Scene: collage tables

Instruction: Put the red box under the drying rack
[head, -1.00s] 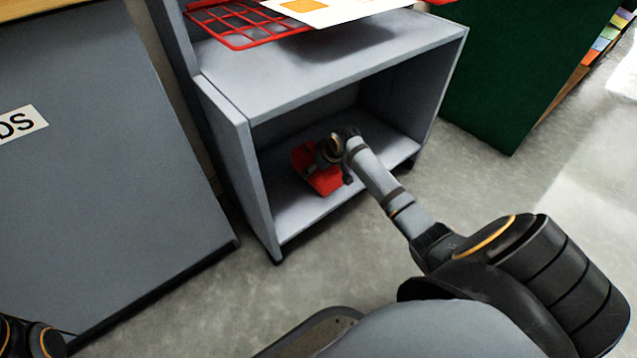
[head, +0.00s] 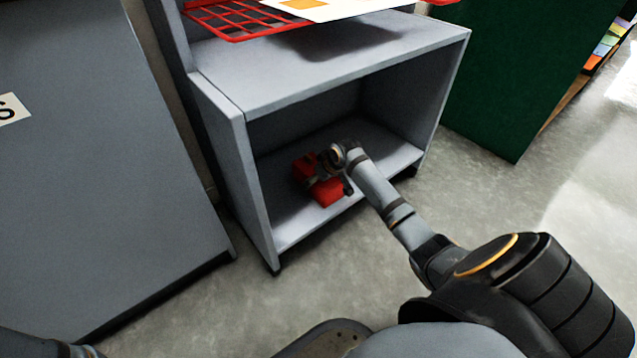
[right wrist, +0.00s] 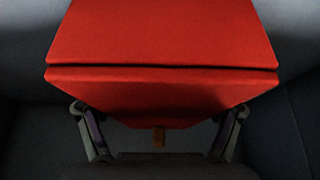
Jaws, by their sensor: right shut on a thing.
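The red box (head: 325,191) is inside the open lower compartment of the grey cabinet (head: 330,75), over its bottom board. The red wire drying rack (head: 238,22) is above the cabinet's top board, cut off by the upper frame edge. My right gripper (head: 326,172) reaches in through the open front and is shut on the red box. In the right wrist view the red box (right wrist: 160,45) fills the upper middle, with a finger at each side. I cannot tell whether the box touches the bottom board. My left gripper is out of frame; only part of that arm shows.
A white sheet with an orange patch (head: 300,4) lies on the rack. A large grey panel or cabinet (head: 90,170) stands at left and a dark green block (head: 520,70) at right. The bottom board (head: 395,158) is clear right of the box. Open floor lies in front.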

